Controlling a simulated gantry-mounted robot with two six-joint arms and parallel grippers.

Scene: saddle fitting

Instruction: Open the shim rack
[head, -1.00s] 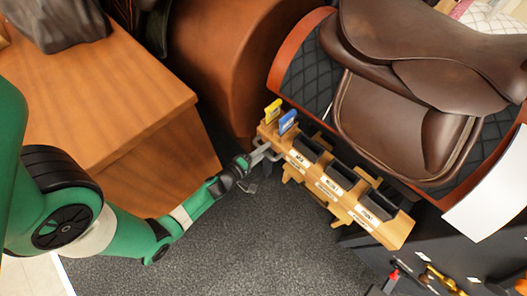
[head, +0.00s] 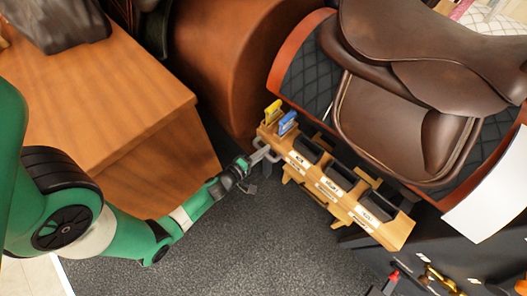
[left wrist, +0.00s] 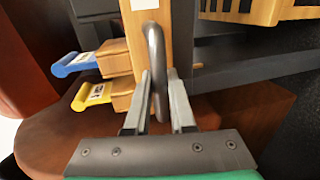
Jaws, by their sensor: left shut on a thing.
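The shim rack (head: 340,202) is a long wooden unit with several dark, labelled compartments, below the saddle in the head view. A metal loop handle (left wrist: 155,45) sits at its left end. My left gripper (head: 262,152) is at that end, shut on the handle; in the left wrist view its two fingers (left wrist: 159,88) stand either side of the bar. A yellow tab (head: 272,110) and a blue tab (head: 287,123) stick up from the rack's left end. They also show in the left wrist view, yellow (left wrist: 93,95) and blue (left wrist: 75,64). My right gripper is out of view.
A brown saddle (head: 425,75) on a quilted pad lies just above the rack. A dark surface with tools (head: 440,280) is at bottom right. Grey floor (head: 260,235) is clear below the rack.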

